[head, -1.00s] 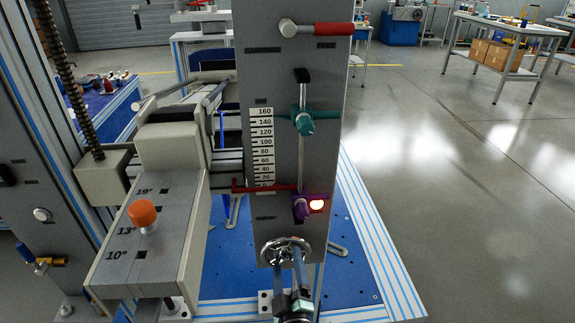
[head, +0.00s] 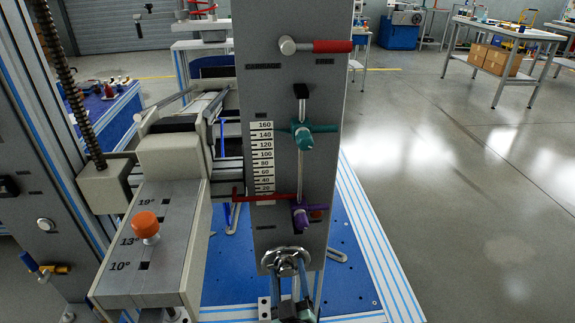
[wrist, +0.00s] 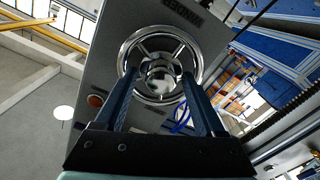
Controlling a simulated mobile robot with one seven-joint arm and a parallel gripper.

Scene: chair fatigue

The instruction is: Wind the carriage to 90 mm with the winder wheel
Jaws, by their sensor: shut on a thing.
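The chrome winder wheel (head: 283,255) is low on the grey upright panel (head: 262,228). My gripper (head: 287,267) is below and in front of it, its blue fingers reaching up to the wheel. In the wrist view, the fingers of my gripper (wrist: 160,76) lie on either side of the hub of the winder wheel (wrist: 195,50), shut on it. The white scale (head: 262,150) is marked up to 160. A red pointer (head: 270,197) crosses near its bottom, below the 40 mark. The beige carriage (head: 168,160) is left of the panel.
A teal knob (head: 303,138) and a purple knob (head: 300,216) sit on the panel's slotted rod. A red-handled lever (head: 330,46) is above. An orange knob (head: 145,224) stands on the angle-marked block. Floor at right is clear.

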